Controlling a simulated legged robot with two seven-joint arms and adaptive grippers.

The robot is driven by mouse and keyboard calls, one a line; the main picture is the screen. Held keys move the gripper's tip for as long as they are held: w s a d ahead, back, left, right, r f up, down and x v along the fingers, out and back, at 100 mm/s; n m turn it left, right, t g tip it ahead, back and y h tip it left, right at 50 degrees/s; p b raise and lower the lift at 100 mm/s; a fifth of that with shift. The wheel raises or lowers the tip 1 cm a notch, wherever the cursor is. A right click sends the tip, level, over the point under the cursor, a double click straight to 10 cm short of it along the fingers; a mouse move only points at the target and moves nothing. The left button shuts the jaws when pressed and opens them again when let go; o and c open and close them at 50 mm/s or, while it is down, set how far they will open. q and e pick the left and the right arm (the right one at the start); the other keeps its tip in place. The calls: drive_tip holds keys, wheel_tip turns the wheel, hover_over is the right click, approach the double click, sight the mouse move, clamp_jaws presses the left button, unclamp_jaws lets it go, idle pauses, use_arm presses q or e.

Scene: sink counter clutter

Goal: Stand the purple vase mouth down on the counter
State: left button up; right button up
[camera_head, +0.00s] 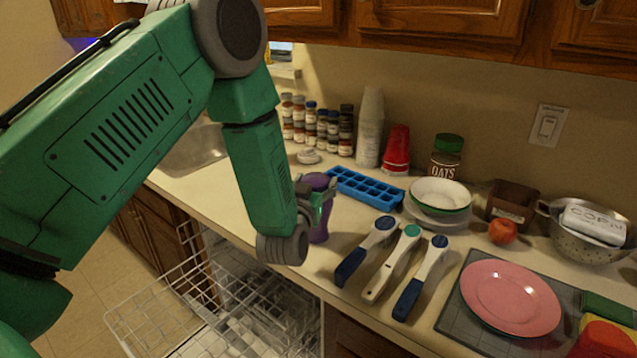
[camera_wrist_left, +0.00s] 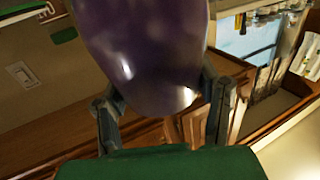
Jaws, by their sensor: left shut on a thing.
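The purple vase (camera_head: 319,233) is near the front edge of the counter (camera_head: 232,198), left of the brushes. My left gripper (camera_head: 317,196) is shut on it, with the arm reaching down from the left and covering part of it. In the left wrist view the vase (camera_wrist_left: 145,50) fills the upper middle, between the two fingers of the gripper (camera_wrist_left: 164,108). I cannot tell which end is its mouth or whether it touches the counter. My right gripper is not in view.
Several scrub brushes (camera_head: 397,262) lie right of the vase, and a blue ice tray (camera_head: 365,187) lies behind it. A pink plate (camera_head: 510,297) and bowls (camera_head: 440,195) are further right. An open dishwasher rack (camera_head: 165,310) is below the counter edge.

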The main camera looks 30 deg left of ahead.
use_arm(q)
drive_tip(key=shift+a+f, duration=0.2)
drive_tip(key=shift+a, duration=0.7)
drive_tip(key=shift+d, duration=0.85)
drive_tip(key=shift+a+f+b, duration=0.3)
drive_tip(key=shift+a+b, duration=0.05)
drive_tip(key=o, duration=1.7)
drive_tip(key=shift+a, duration=0.15)
drive_tip(key=shift+o, duration=0.4)
drive_tip(key=shift+a, duration=0.2)
drive_tip(key=v, duration=1.2)
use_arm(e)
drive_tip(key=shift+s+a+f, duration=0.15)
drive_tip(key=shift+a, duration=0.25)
